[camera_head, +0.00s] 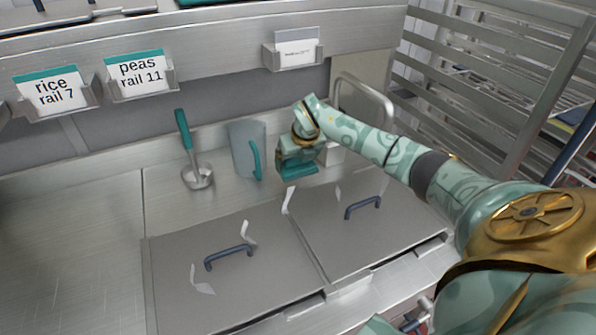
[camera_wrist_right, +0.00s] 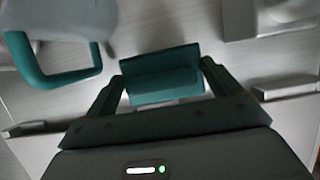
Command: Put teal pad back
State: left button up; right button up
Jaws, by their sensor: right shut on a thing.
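The teal pad (camera_head: 298,170) is at the end of my right gripper (camera_head: 297,160), low over the steel counter, between the pitcher and a small white holder. In the right wrist view the teal pad (camera_wrist_right: 165,78) sits between the two fingers of my right gripper (camera_wrist_right: 164,85), which is shut on it. I cannot tell whether the pad touches the counter. My left gripper is not in view.
A grey pitcher (camera_head: 243,145) with a teal handle stands close left of the pad. A teal-handled ladle (camera_head: 186,135) is further left. The white holder (camera_head: 333,154) is just right. Two lidded bins (camera_head: 225,285) with dark handles lie in front; a wire rack (camera_head: 490,80) stands right.

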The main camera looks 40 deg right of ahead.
aim_at(300, 164)
jog(key=shift+w+d+f, duration=0.25)
jog(key=shift+d+f, duration=0.25)
jog(key=shift+f, duration=0.1)
jog(key=shift+d+f+b, duration=0.15)
jog(key=shift+f+b, duration=0.35)
jog(key=shift+f, duration=1.2)
jog(key=shift+f, duration=0.1)
jog(key=o, duration=0.7)
